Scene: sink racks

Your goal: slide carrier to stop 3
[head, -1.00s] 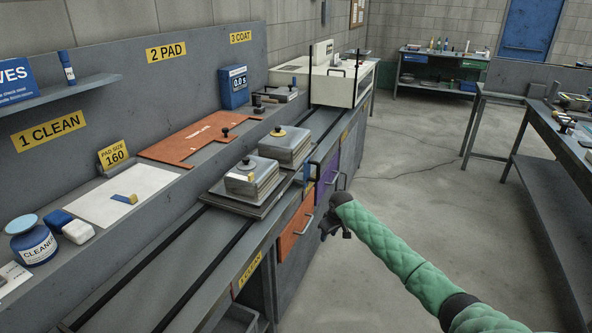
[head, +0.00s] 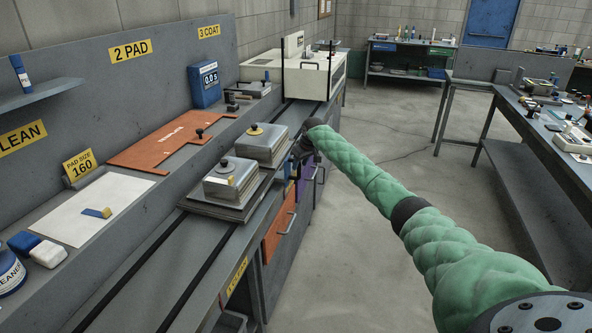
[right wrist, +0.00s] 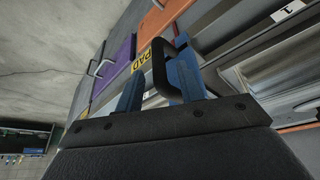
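The carrier (head: 228,211) is a dark flat plate on the bench rails. My right gripper (head: 297,160) is at the carrier's right side. In the right wrist view its blue fingers (right wrist: 156,82) are apart, with a black handle (right wrist: 160,66) between or just before them; contact is unclear. The 3 COAT sign (head: 209,31) is farther along the wall. My left gripper is out of view.
The rails (head: 293,112) run on to a white machine (head: 290,74) at the far end. Drawers with handles (head: 291,222) line the bench front.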

